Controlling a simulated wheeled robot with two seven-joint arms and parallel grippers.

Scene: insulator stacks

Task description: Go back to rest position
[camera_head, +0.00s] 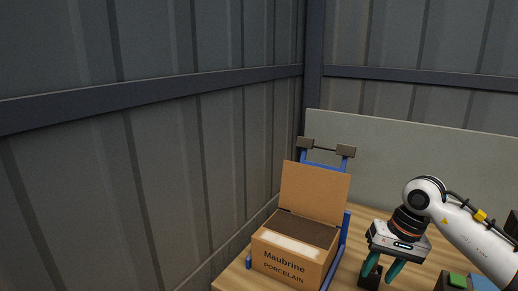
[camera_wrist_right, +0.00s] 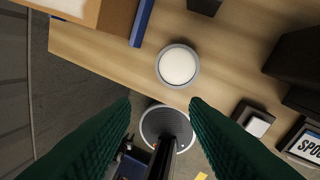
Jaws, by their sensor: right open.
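My right gripper (camera_head: 382,274) hangs over the wooden table in the head view, to the right of the cardboard box. Its two green fingers are apart. In the right wrist view the fingers of my right gripper (camera_wrist_right: 165,115) are spread wide with nothing held between them. My left gripper does not show in either view.
An open cardboard box (camera_head: 285,262) marked "Maubrine Porcelain" stands in a blue frame (camera_head: 341,245) on the table (camera_head: 360,222). A round white-topped object (camera_wrist_right: 178,66) sits on the table. A grey bin (camera_wrist_right: 168,122) stands beyond the table edge. Corrugated walls (camera_head: 150,180) enclose the left side.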

